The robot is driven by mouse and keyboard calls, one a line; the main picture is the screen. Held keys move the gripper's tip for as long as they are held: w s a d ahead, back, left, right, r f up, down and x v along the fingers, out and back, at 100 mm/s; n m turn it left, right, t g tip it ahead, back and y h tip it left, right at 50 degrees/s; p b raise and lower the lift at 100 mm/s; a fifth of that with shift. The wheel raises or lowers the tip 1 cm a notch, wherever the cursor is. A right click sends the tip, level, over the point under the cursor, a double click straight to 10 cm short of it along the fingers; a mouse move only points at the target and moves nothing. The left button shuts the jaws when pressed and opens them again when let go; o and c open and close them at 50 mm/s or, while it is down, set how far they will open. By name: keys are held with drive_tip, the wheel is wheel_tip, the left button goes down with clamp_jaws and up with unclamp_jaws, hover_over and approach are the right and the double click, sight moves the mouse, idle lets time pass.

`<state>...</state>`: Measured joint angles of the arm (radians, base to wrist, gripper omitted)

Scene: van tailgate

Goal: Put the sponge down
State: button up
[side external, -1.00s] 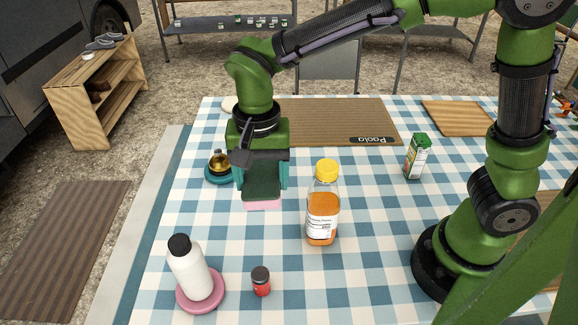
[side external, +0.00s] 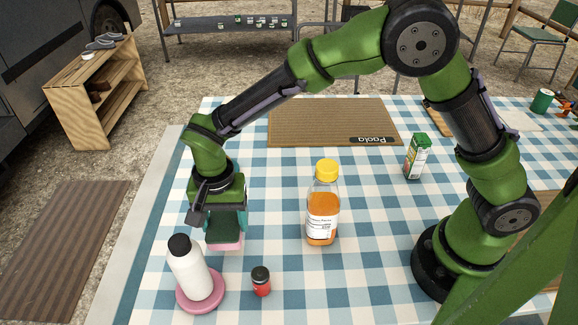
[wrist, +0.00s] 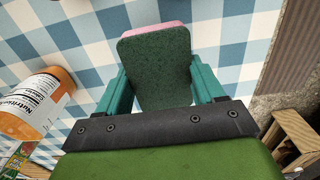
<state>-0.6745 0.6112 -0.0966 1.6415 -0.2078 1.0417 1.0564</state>
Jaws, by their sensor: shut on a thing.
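The sponge (side external: 224,231) is pink with a dark green scouring face. My gripper (side external: 226,222) is shut on it, with a teal finger on each side, behind the white bottle in the side view. In the wrist view the sponge (wrist: 158,70) sits between the two fingers of my gripper (wrist: 160,88), green face towards the camera and a pink edge at the top. Whether its lower edge touches the checked tablecloth (side external: 275,190) or hangs just above it, I cannot tell.
A white bottle (side external: 190,272) on a pink coaster (side external: 212,299) and a small red-labelled jar (side external: 261,282) stand in front of the sponge. An orange bottle with a yellow cap (side external: 322,205) stands to its right. A brown mat (side external: 330,118) lies behind. The cloth between is clear.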

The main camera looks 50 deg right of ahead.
hover_over(190, 237)
drive_tip(key=shift+f, duration=0.4)
wheel_tip(190, 237, down, 4)
drive_tip(key=shift+r, duration=0.2)
drive_tip(key=o, duration=1.1)
